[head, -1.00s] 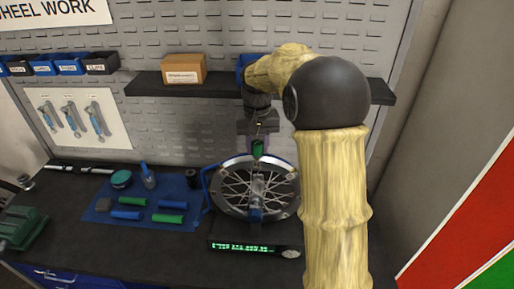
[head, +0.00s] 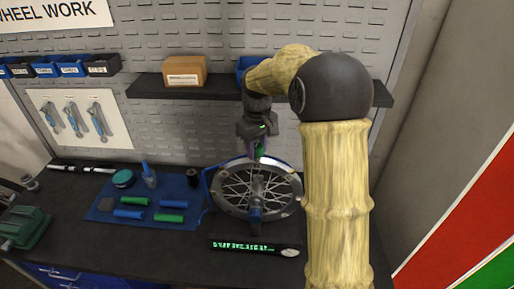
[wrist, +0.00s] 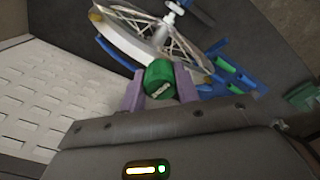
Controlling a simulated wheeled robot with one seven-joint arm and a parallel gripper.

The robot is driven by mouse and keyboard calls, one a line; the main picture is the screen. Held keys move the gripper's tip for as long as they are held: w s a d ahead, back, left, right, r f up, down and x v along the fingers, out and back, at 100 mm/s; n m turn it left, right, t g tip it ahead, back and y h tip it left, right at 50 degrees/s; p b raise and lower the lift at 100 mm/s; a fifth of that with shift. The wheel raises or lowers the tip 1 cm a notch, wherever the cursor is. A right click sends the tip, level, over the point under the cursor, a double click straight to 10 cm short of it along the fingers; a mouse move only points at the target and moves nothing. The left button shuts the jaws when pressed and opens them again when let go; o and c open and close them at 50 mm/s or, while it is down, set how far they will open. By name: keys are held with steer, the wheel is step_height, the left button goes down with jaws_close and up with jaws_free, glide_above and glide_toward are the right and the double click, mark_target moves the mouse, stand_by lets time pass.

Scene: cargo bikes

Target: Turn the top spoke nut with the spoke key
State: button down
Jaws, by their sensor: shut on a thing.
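My gripper (head: 258,146) points down above the back rim of the spoked wheel (head: 232,207). It is shut on a green spoke key (head: 259,153). In the wrist view the green key (wrist: 160,80) sits between the two purple fingers of my gripper (wrist: 159,88), and the wheel rim (wrist: 125,37) lies just beyond it. The key overlaps the wheel's top edge in the picture; I cannot tell whether it touches a nut. The top spoke nut is too small or hidden to make out. The wheel is held in a blue stand (head: 207,182).
A display with green characters (head: 243,247) stands before the wheel. A blue mat (head: 104,205) with green and blue grips lies to the left. A dark shelf (head: 220,87) with a cardboard box (head: 185,71) is behind. A green vise-like object (head: 27,229) sits far left.

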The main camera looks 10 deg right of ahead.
steer(key=shift+s+f, duration=0.1)
steer(key=shift+f, duration=0.1)
steer(key=n+p, duration=0.2)
steer(key=n, duration=0.3)
steer(key=shift+n+p, duration=0.3)
steer(key=shift+p, duration=0.1)
steer(key=shift+n, duration=0.4)
steer(key=n+p, duration=0.2)
steer(key=n, duration=0.1)
steer(key=shift+n+p, duration=0.3)
steer(key=shift+n, duration=0.1)
steer(key=shift+n+p, duration=0.7)
steer(key=shift+n, duration=0.6)
steer(key=shift+d+p, duration=0.1)
steer(key=shift+p, duration=0.2)
